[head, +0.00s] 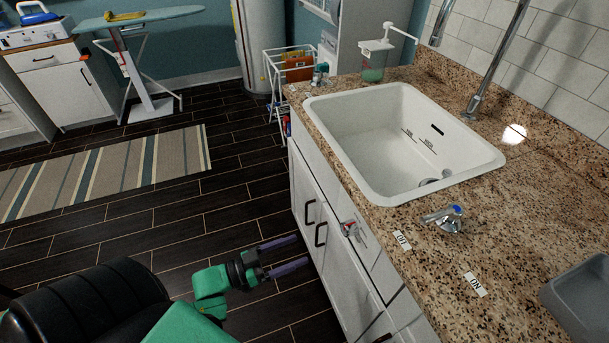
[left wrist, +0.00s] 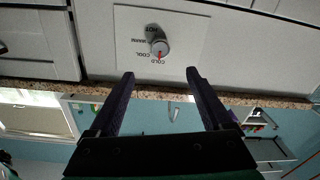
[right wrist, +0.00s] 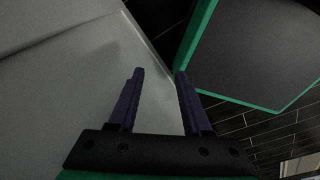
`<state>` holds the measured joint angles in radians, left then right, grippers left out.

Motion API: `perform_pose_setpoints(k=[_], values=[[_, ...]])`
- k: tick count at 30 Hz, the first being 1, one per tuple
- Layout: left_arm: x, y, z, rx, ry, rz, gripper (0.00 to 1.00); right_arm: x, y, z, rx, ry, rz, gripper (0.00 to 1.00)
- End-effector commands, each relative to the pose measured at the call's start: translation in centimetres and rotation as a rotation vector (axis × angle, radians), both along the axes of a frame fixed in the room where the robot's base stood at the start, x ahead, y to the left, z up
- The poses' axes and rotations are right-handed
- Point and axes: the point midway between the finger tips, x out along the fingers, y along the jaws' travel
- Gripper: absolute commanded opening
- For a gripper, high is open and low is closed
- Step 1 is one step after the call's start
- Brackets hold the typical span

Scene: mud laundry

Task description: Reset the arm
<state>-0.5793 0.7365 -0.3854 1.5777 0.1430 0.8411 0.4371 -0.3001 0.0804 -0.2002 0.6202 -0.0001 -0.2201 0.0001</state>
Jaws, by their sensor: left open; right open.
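My left gripper (head: 285,256) is open and empty in the head view. It is held out in front of the white cabinet below the counter, apart from the cabinet doors. In the left wrist view its two dark fingers (left wrist: 158,80) are spread, with a temperature knob (left wrist: 158,46) on a white panel beyond them. That knob also shows on the cabinet front in the head view (head: 352,230). My right gripper (right wrist: 158,75) shows only in the right wrist view, open and empty, beside a pale grey surface. The right arm is not visible in the head view.
A granite counter (head: 480,215) holds a white sink (head: 350,140), a faucet handle (head: 448,218) and a grey tray (head: 585,297). A striped rug (head: 110,172) lies on the dark floor. An ironing board (head: 140,18) stands at the back. Floor left of the cabinet is clear.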

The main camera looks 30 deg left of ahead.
Motion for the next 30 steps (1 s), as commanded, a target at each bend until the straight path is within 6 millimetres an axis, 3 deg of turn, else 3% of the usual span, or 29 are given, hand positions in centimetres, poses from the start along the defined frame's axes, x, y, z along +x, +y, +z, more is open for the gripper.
perform_pose_setpoints(k=[5, 8, 11, 14, 18, 22, 24, 27, 30], values=[[0.0, 0.0, -0.1, 0.001, 0.002, 0.002, 0.83, 0.0, 0.0, 0.0, 0.000, 0.000, 0.000, 0.49], [0.3, 0.8, -1.7, 0.043, 0.031, 0.036, 0.83, 0.0, 0.0, 0.0, 0.000, 0.000, 0.000, 0.49], [0.5, 3.0, -6.4, 0.158, 0.122, 0.125, 0.83, 0.0, 0.0, 0.0, 0.000, 0.000, 0.000, 0.49], [-0.6, 6.0, -13.2, 0.316, 0.285, 0.236, 0.83, 0.0, 0.0, 0.0, 0.000, 0.000, 0.000, 0.49], [-5.2, 8.9, -22.6, 0.515, 0.567, 0.336, 0.83, 0.0, 0.0, 0.0, 0.000, 0.000, 0.000, 0.49], [-12.2, 8.8, -29.7, 0.656, 0.863, 0.344, 0.83, 0.0, 0.0, 0.0, 0.000, 0.000, 0.000, 0.49], [-16.4, 7.7, -32.4, 0.714, 1.013, 0.314, 0.83, 0.0, 0.0, 0.0, 0.000, 0.000, 0.000, 0.49], [-21.2, 5.9, -34.6, 0.768, 1.177, 0.258, 0.83, 0.0, 0.0, 0.0, 0.000, 0.000, -0.001, 0.49], [-23.8, 4.8, -35.4, 0.795, 1.260, 0.219, 0.83, 0.0, 0.0, 0.0, 0.000, 0.000, -0.001, 0.49]])
